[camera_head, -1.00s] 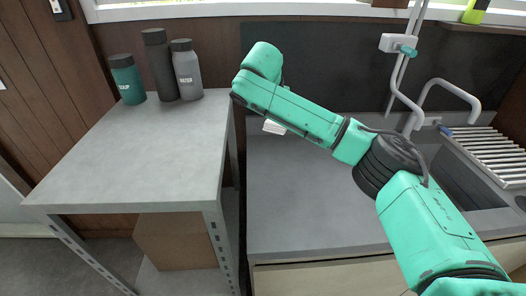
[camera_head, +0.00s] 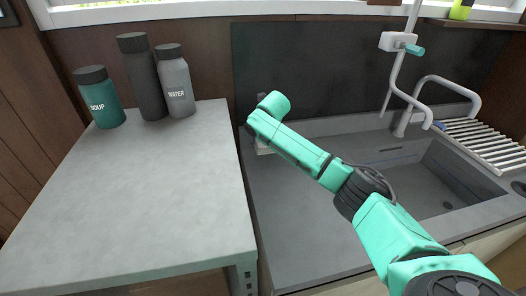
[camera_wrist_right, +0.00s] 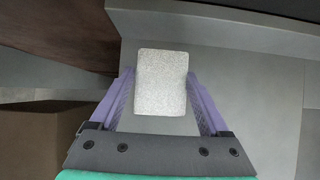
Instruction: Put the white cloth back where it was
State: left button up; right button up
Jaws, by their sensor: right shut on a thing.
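The white cloth (camera_wrist_right: 161,82) shows in the right wrist view as a pale, speckled, block-like piece. It sits between the purple fingers of my right gripper (camera_wrist_right: 160,76), which is shut on it. Its lower part lies between the fingers and the rest sticks out past their tips. In the head view a small whitish piece (camera_head: 264,148) shows under the green right wrist, over the left back part of the sink counter. My right fingers are mostly hidden there by the arm. I cannot tell whether the cloth touches the counter. My left gripper is not in view.
A grey table (camera_head: 150,200) stands at left, holding a SOUP jar (camera_head: 101,102), a dark bottle (camera_head: 144,78) and a WATER bottle (camera_head: 177,85). The counter (camera_head: 290,235) has free room in front. The sink (camera_head: 440,185), faucet (camera_head: 440,88) and rack (camera_head: 485,143) are at right.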

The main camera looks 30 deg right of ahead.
aim_at(264, 159)
notch_tip(264, 159, down, 6)
jog(key=shift+d+r, duration=0.1)
jog(key=shift+r, duration=0.15)
jog(key=shift+f, duration=0.1)
jog(key=o, duration=1)
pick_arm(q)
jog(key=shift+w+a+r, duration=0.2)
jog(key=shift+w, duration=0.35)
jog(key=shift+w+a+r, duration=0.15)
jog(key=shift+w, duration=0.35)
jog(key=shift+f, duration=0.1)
pick_arm(e)
jog(key=v, duration=1.2)
